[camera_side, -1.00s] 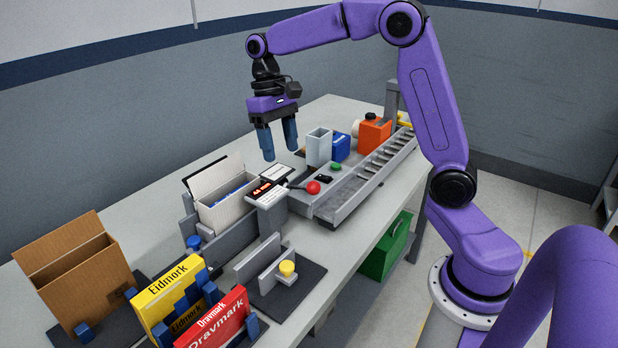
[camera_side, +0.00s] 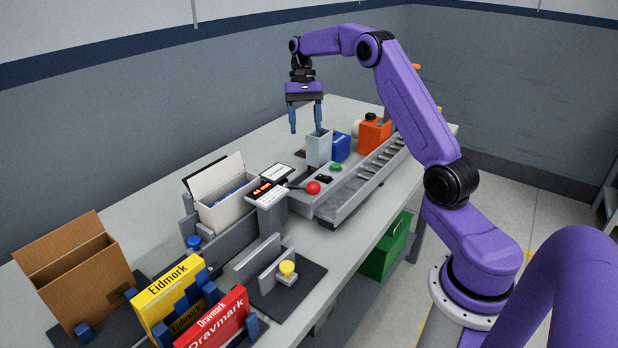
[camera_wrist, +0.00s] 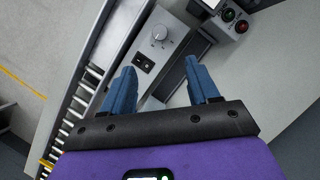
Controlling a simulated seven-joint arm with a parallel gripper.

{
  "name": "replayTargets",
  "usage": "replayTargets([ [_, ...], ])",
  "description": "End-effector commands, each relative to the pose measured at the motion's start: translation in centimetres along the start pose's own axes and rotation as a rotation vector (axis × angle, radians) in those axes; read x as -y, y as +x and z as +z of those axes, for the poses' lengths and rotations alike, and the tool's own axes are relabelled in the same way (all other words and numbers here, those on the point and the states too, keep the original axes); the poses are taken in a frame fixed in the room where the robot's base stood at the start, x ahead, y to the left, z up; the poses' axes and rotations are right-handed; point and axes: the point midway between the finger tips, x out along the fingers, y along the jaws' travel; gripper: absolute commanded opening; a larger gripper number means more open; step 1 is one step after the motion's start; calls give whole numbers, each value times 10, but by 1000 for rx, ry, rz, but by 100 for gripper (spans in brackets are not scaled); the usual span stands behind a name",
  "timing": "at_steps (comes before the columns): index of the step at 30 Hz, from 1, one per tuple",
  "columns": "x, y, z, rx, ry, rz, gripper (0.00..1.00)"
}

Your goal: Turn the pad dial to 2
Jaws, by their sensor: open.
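A roller track (camera_wrist: 85,95) runs along the left.

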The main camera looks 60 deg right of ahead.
Motion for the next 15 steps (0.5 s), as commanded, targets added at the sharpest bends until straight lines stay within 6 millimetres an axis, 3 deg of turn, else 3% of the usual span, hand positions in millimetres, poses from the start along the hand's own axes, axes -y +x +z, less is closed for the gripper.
replayTargets([
  [15, -1, 91, 1, 3, -1, 3, 60],
])
